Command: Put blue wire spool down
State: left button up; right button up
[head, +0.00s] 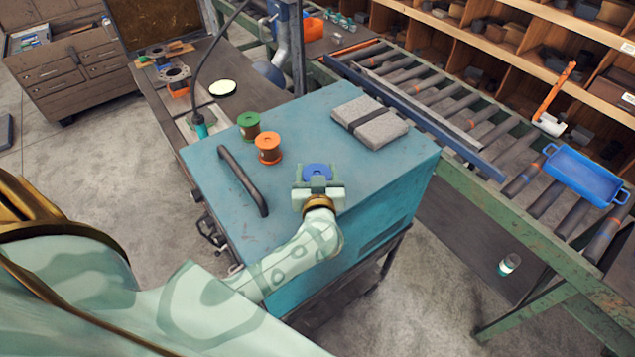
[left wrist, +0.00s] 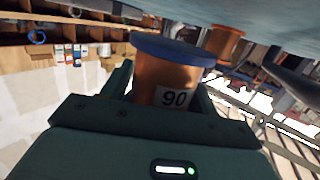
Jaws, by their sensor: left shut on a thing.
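The blue wire spool (head: 317,172) is at my left gripper (head: 318,185), over the near right part of the teal cabinet top (head: 330,140). In the left wrist view the spool (left wrist: 168,75) has a blue flange, a copper-coloured winding and a label reading 90. My left gripper (left wrist: 160,100) is shut on it, with a finger on each side. Whether the spool touches the cabinet top is hidden. A green-topped spool (head: 249,125) and an orange spool (head: 268,148) stand upright to the left and farther back. My right gripper is not in view.
A black bar handle (head: 243,181) lies along the cabinet's left side. A grey strapped folded cloth (head: 370,121) lies at the back right. A roller conveyor (head: 440,105) with a blue tray (head: 585,175) runs beyond. The top between spools and cloth is clear.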

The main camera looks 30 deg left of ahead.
pick_arm(q)
jog(key=shift+w+f, duration=0.2)
jog(key=shift+f, duration=1.4)
jog(key=shift+b, duration=0.3)
jog(key=o, duration=1.5)
jog(key=shift+f, duration=0.15)
jog(key=shift+s, duration=0.1)
jog(key=v, duration=1.2)
